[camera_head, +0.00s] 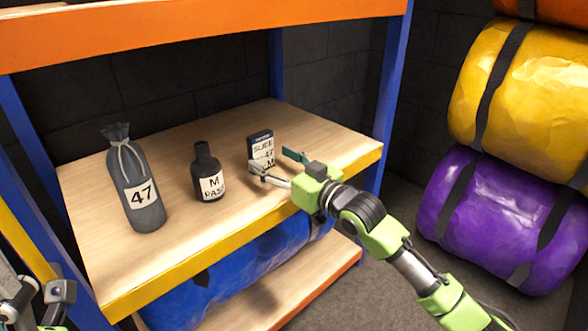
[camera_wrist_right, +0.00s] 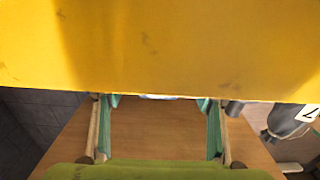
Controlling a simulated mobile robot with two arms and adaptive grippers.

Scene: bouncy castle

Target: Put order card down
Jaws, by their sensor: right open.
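The order card (camera_head: 261,146), dark-topped with a white printed face reading partly "47" and "M", stands roughly upright on the wooden shelf board (camera_head: 225,225), right of the bottle. My right gripper (camera_head: 276,165) is open just in front of the card. One finger overlaps its lower part in the head view; I cannot tell whether they touch. In the right wrist view, the open fingers (camera_wrist_right: 158,112) show with a small pale sliver between their tips, mostly hidden by a yellow surface. My left gripper (camera_head: 52,296) is partly in view at the lower left edge; its jaws are unclear.
A grey bag labelled 47 (camera_head: 137,185) and a dark bottle (camera_head: 207,173) stand left of the card. The yellow front beam (camera_head: 240,232) lies under my right gripper. Blue uprights (camera_head: 392,95) flank the shelf. Purple (camera_head: 500,218) and yellow (camera_head: 520,85) rolls are stacked right.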

